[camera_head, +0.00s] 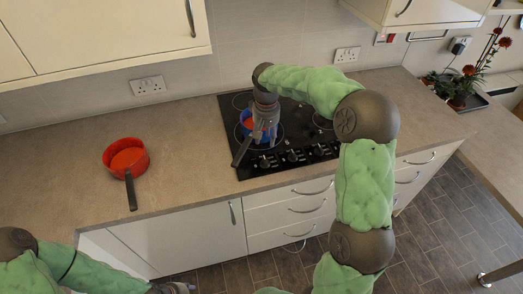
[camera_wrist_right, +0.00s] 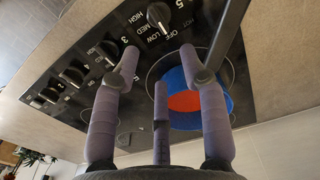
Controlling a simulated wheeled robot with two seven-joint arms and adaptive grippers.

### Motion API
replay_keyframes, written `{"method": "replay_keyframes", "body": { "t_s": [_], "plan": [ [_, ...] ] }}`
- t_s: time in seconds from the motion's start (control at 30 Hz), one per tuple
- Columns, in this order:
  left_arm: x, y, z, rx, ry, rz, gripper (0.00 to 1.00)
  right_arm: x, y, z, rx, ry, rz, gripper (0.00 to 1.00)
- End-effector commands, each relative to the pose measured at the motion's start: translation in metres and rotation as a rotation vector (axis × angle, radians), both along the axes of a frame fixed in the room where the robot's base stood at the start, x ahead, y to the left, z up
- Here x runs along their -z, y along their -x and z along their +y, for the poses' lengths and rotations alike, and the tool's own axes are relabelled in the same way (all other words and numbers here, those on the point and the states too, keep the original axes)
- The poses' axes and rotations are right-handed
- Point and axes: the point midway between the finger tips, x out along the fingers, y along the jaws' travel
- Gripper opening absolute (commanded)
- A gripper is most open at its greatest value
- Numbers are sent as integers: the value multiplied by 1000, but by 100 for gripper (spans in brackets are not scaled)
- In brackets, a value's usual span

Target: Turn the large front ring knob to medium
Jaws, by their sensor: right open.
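The black hob (camera_head: 232,110) has a row of knobs along its front edge. The knob nearest the pot handle (camera_head: 264,162) also shows in the right wrist view (camera_wrist_right: 158,14), with OFF, LOW, MED and HIGH printed around it. I cannot read its exact setting, nor tell which knob is the large front ring's. My right gripper (camera_head: 265,135) is above the hob, by the pot. In the wrist view its fingers (camera_wrist_right: 159,60) are spread and empty, with the knob beyond their tips. My left gripper (camera_head: 180,288) is partly in view at the bottom edge; its jaws are unclear.
A red pan (camera_head: 126,157) sits on the left worktop (camera_head: 60,165). Flowers (camera_head: 468,70) stand at right.

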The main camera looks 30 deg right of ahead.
Motion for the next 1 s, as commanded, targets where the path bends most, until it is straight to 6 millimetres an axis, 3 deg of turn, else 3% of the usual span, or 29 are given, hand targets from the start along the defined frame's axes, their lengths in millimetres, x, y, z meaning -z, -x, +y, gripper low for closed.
{"method": "replay_keyframes", "body": {
  "t_s": [0.53,0.73,1.0],
  "plan": [
    [22,1,0,0,0,1,40,88,1,0,1,0,2,44],
    [25,1,0,0,0,1,40,102,1,0,0,-1,2,44],
    [25,1,0,0,0,1,40,104,1,0,0,-1,1,44]
  ]
}}
